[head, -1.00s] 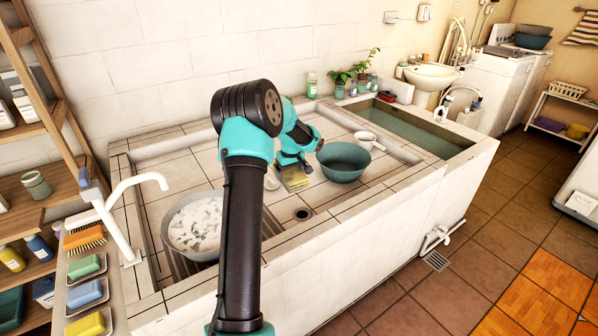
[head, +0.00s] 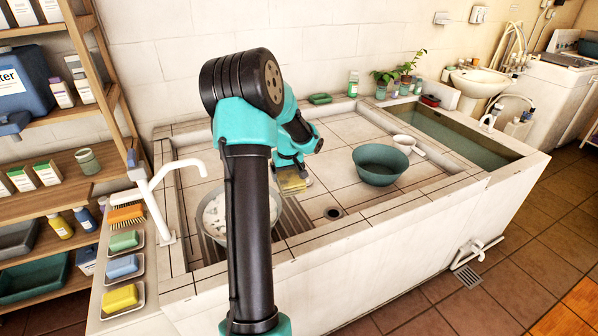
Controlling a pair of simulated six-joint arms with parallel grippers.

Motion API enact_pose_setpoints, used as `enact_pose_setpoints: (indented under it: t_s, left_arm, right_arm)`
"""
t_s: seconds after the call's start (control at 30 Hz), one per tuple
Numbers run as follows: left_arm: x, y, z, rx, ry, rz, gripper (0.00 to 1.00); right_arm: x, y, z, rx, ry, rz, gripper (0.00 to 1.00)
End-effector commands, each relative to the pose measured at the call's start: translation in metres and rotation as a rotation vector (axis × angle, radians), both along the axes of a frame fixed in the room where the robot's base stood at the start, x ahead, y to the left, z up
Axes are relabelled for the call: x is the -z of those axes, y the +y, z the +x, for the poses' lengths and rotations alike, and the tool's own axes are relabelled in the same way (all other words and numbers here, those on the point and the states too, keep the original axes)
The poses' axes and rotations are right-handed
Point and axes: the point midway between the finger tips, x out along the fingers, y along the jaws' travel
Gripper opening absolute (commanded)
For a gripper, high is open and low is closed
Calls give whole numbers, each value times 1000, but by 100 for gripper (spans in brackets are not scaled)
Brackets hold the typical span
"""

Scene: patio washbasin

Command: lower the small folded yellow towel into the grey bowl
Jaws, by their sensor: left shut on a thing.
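The small folded yellow towel (head: 292,182) is in the jaws of my left gripper (head: 290,168), which is shut on it over the tiled sink floor. The grey bowl (head: 277,214), round and with white suds inside, is at the left of the sink. My left arm hides its middle. The towel is just beyond the bowl's far right side in the picture; its height over the floor is hard to tell. A second, teal-grey bowl (head: 380,164) stands to the right, apart from the towel. My right gripper is out of view.
A white ladle-like cup (head: 405,142) is behind the teal-grey bowl. A dark drain (head: 333,213) lies in front. A white tap (head: 157,190) rises at the left, beside soap dishes (head: 122,298). A water-filled trough (head: 448,137) is at the right.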

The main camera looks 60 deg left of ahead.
Motion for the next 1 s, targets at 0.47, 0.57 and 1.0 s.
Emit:
enact_pose_setpoints:
  t_s: [0.47,0.57,1.0]
  left_arm:
    - [2,6,-75,-3,2,-1,64]
    - [4,8,-91,-3,1,-1,64]
    - [11,13,-147,-2,1,-1,64]
  right_arm:
    - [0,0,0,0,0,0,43]
    - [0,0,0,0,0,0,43]
    - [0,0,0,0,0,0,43]
